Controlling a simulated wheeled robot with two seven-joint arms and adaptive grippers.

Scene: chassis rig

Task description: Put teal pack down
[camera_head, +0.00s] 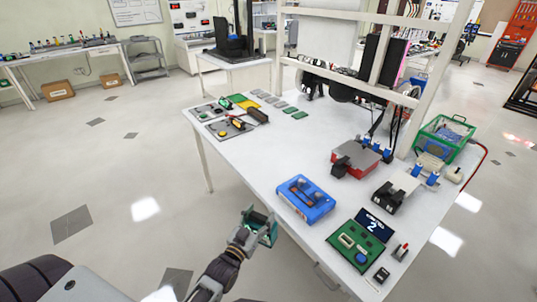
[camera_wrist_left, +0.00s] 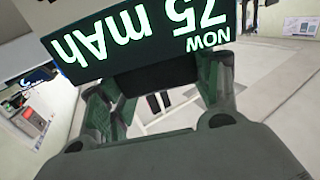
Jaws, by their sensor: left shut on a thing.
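The teal pack (camera_head: 265,229) is in my left gripper (camera_head: 258,222), off the near left edge of the white table and over the floor in the head view. In the left wrist view, a dark panel (camera_wrist_left: 145,42) with glowing upside-down text reading "75 mAh" and "NOW" spans the top, across my fingers. My left gripper (camera_wrist_left: 158,95) is shut on the pack, with a finger on each side. Much of the pack is hidden by the fingers and the panel. My right gripper is not in view.
The white table (camera_head: 262,150) holds a blue box (camera_head: 305,199), a green board (camera_head: 352,246) with a screen reading 2, and a red-grey block (camera_head: 356,158). A green crate (camera_head: 444,136) stands at the right. Small parts lie at the far left; the table's left middle is clear.

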